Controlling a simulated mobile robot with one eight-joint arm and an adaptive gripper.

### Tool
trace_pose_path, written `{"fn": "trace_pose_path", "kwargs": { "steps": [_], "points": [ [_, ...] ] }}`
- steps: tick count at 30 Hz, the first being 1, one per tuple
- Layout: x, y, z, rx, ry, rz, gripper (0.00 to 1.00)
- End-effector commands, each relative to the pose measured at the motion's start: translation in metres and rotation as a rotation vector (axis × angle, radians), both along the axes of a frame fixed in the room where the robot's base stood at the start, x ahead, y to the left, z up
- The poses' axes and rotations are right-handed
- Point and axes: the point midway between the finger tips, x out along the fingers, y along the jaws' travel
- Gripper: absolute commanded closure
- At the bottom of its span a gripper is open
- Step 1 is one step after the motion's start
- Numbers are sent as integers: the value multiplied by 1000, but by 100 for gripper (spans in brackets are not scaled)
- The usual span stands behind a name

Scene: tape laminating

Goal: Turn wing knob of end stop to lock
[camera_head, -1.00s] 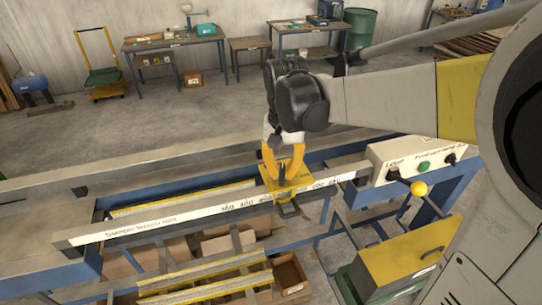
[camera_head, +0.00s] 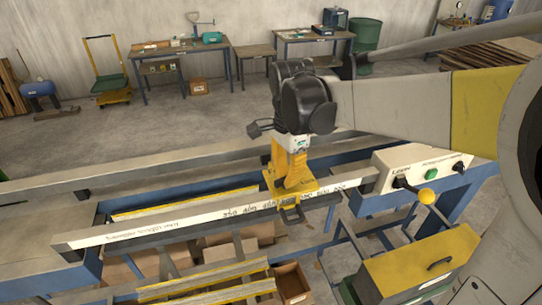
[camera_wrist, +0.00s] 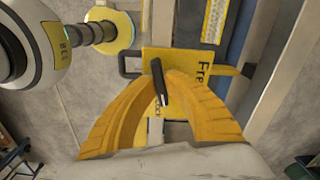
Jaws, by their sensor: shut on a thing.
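The end stop is a yellow plate (camera_head: 311,187) on the long white measuring rail (camera_head: 140,232); the yellow plate (camera_wrist: 188,62) also shows in the wrist view, with part of a dark word on it. The wing knob (camera_wrist: 158,84) is a small black bar in front of the plate, standing slightly tilted in the wrist view. My gripper (camera_wrist: 162,76) has its two yellow fingers closed on the knob from both sides. In the head view my gripper (camera_head: 290,186) points down onto the end stop and hides the knob.
A control box (camera_head: 420,168) with a green button stands right of the end stop. A yellow box (camera_head: 405,268) is at lower right. Blue frame beams and cardboard boxes lie beneath the rail.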

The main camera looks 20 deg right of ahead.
Motion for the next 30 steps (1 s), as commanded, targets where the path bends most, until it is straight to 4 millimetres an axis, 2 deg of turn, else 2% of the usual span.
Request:
{"fn": "trace_pose_path", "kwargs": {
  "steps": [12, 30],
  "points": [
    [0, 0, 0, 0, 1, -225, 100],
    [0, 0, 0, 0, 1, -270, 100]
  ]
}}
